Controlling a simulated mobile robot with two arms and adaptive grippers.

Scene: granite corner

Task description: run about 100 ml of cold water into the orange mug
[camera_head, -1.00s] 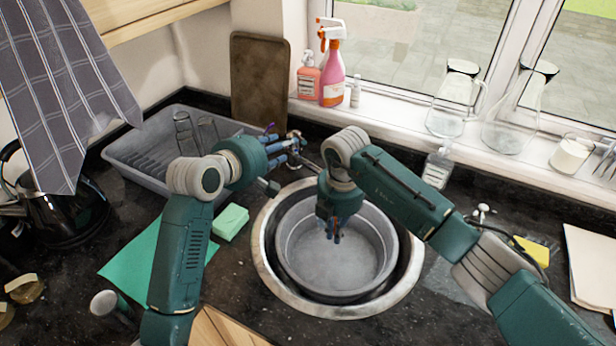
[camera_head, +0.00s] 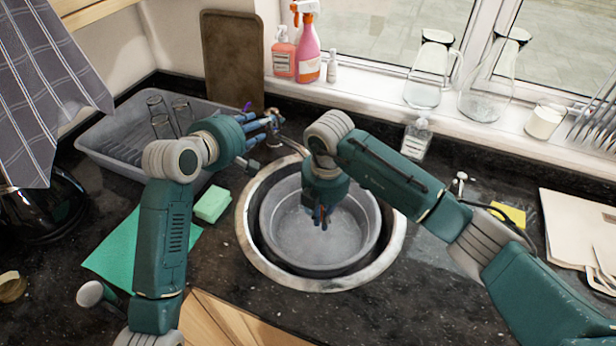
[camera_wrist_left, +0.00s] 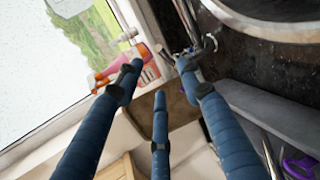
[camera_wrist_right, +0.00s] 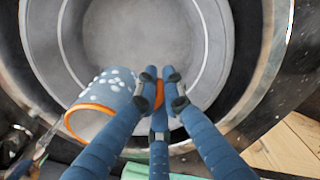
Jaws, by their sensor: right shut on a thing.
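The mug (camera_wrist_right: 105,90) shows in the right wrist view, pale grey-blue with white dots and an orange rim. My right gripper (camera_head: 320,217) is shut on its orange handle, over the grey basin (camera_head: 372,240) in the round sink. In the right wrist view the fingertips (camera_wrist_right: 160,82) meet at the handle. The mug is hidden behind my right arm in the head view; its contents cannot be made out. My left gripper (camera_head: 272,127) is open at the metal tap (camera_head: 292,146) behind the sink. In the left wrist view the fingers (camera_wrist_left: 158,85) are spread, with tap metal (camera_wrist_left: 194,48) beyond them.
A grey dish rack (camera_head: 110,150) with glasses stands left of the sink. A green sponge (camera_head: 212,204) and green cloth (camera_head: 118,250) lie at the sink's left. A clear dispenser bottle (camera_head: 416,138) stands behind right. Bottles (camera_head: 310,50) and glass jugs (camera_head: 425,85) line the sill.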

